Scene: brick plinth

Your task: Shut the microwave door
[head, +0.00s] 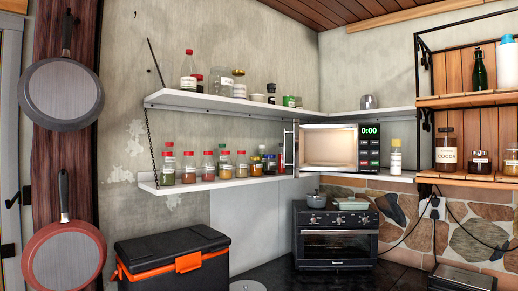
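The microwave (369,166) sits on the lower corner shelf, right of the middle in the head view. Its lit cavity faces me, and a green 0:00 shows on its panel at the right. Its door (290,147) stands open at the left side of the cavity, seen almost edge-on, with a pale upright handle. Neither of my grippers nor arms shows in the head view.
Spice jars (208,166) line the lower shelf left of the door. A white-labelled bottle (395,157) stands right of the microwave. Below are a toaster oven (335,242) and a black-and-orange cooler (172,262). A wooden rack (466,101) stands at right.

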